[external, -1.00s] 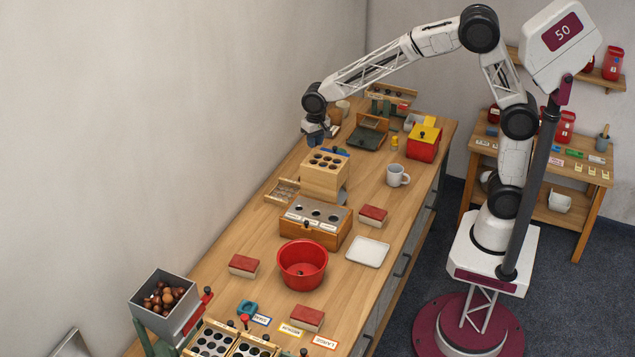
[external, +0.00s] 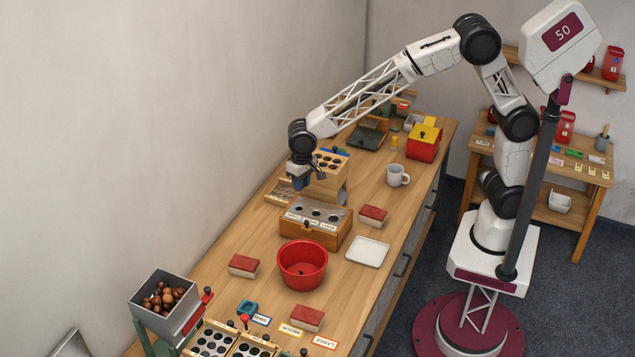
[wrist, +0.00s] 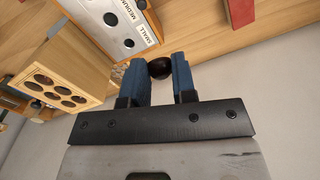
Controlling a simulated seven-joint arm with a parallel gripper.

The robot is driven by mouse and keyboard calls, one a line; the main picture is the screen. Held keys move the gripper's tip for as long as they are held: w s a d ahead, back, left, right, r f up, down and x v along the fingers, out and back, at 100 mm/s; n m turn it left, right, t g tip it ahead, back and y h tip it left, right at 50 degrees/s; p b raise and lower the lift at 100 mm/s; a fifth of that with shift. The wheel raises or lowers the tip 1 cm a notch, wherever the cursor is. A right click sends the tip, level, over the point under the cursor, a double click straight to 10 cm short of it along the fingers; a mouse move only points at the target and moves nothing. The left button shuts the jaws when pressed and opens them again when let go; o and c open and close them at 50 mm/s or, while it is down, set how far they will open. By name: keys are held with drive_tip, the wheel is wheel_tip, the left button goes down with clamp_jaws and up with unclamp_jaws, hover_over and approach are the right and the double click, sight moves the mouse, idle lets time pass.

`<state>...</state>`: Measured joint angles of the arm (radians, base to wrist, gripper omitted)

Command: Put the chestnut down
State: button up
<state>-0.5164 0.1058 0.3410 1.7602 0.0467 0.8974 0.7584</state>
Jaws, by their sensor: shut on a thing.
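My gripper (external: 300,183) hangs above the left edge of the bench, beside the wooden block with holes and behind the box with labelled holes. In the wrist view its two blue fingers (wrist: 160,75) are shut on a dark brown chestnut (wrist: 160,68) at their tips. The chestnut cannot be made out in the external view. The box with labelled holes (external: 309,238) has a grey top, and its "SMALL" and "MEDIUM" labels show in the wrist view (wrist: 112,45).
The wooden block with holes (external: 340,182) stands close to my gripper. A grey hopper (external: 180,315) of chestnuts is at the front left.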

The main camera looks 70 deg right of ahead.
drive_tip(key=n, duration=0.2)
hover_over(303, 267)
drive_tip(key=s+a, duration=0.3)
drive_tip(key=a, duration=0.2)
wheel_tip(303, 267, down, 18)
drive_tip(key=shift+s, duration=0.3)
drive_tip(key=shift+a, duration=0.1)
drive_tip(key=shift+f, duration=3.15)
drive_tip(key=shift+f, duration=1.9)
drive_tip(key=shift+f, duration=0.1)
